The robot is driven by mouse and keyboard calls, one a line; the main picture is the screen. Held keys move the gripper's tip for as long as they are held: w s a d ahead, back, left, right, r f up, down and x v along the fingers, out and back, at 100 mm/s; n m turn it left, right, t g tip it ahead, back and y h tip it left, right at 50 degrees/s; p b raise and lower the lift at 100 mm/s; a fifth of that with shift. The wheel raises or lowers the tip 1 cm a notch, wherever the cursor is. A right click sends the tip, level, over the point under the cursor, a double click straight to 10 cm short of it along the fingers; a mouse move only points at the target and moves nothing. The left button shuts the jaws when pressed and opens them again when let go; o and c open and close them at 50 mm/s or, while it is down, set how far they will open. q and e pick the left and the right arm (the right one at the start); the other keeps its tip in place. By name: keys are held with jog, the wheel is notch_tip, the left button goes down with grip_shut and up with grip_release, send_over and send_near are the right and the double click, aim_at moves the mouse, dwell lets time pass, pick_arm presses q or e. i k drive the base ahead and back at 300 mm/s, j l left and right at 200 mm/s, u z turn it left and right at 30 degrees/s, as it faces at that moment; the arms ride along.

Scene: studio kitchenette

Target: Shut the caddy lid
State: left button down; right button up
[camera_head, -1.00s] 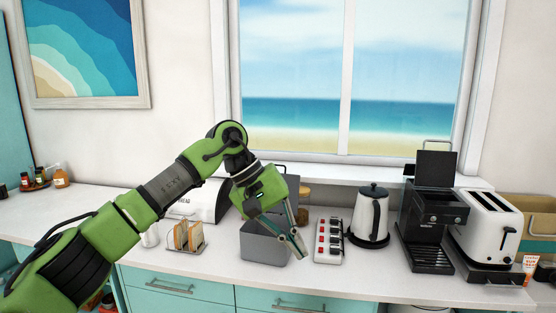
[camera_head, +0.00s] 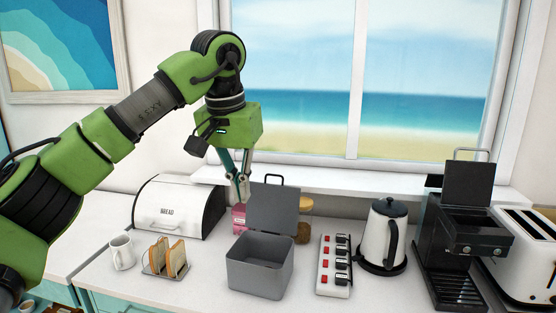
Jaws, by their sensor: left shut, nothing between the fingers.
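The grey caddy (camera_head: 262,272) stands on the counter, its box open at the top. Its lid (camera_head: 272,209) stands up at the back edge, with a dark loop handle (camera_head: 276,180) above its far side. My left gripper (camera_head: 239,203) points down, shut and empty, behind and just left of the raised lid. Whether its fingertips touch the lid I cannot tell. My right gripper is not in view.
A white bread bin (camera_head: 178,206) and a toast rack (camera_head: 163,256) with toast stand left of the caddy. A pink container (camera_head: 239,218) and a jar (camera_head: 304,222) are behind it. A power strip (camera_head: 333,265) and kettle (camera_head: 383,235) stand to the right.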

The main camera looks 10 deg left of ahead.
aim_at(271, 207)
jog(key=i, duration=1.25)
